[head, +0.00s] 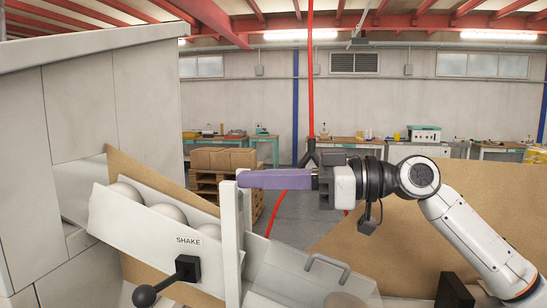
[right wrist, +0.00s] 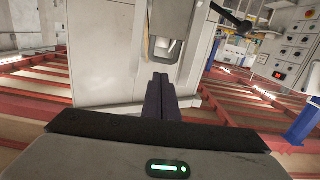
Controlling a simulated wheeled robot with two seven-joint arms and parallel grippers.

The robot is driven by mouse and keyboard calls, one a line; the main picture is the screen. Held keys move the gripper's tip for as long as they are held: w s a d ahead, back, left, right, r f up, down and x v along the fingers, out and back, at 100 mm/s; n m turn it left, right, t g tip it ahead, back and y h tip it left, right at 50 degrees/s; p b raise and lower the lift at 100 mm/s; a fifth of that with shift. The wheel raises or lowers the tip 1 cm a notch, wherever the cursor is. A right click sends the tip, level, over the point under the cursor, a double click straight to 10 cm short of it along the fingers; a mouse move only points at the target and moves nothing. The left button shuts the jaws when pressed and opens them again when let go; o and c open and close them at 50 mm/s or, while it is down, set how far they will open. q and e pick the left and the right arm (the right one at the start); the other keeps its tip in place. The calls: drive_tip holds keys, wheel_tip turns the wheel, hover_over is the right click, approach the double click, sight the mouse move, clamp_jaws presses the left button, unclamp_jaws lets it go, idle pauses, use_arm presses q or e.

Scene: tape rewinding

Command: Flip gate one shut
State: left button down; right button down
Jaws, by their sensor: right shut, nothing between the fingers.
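No gate in view carries a readable number, so I cannot tell for sure which is gate one. A white upright plate (head: 230,245) stands at the end of the ball chute. My right gripper (head: 240,179) reaches in from the right with its purple fingers shut and empty. Its tips are at the plate's upper end; whether they touch it I cannot tell. In the right wrist view the shut fingers (right wrist: 160,82) point at a white panel (right wrist: 105,50) with a slot and a grey metal piece in it. My left gripper is not in view.
Several pale balls (head: 168,213) lie in the sloping chute (head: 140,225). Below is a black lever (head: 187,268) by the SHAKE label. A white tray with a grey handle (head: 327,268) slopes down to the right. A large grey cabinet (head: 90,110) fills the left.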

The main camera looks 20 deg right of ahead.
drive_tip(key=shift+a+f, duration=0.1)
drive_tip(key=shift+f, duration=0.4)
drive_tip(key=shift+w, duration=0.1)
wheel_tip(320, 180, down, 4)
drive_tip(key=b, duration=0.3)
drive_tip(key=shift+r, duration=0.2)
drive_tip(key=shift+f, duration=0.15)
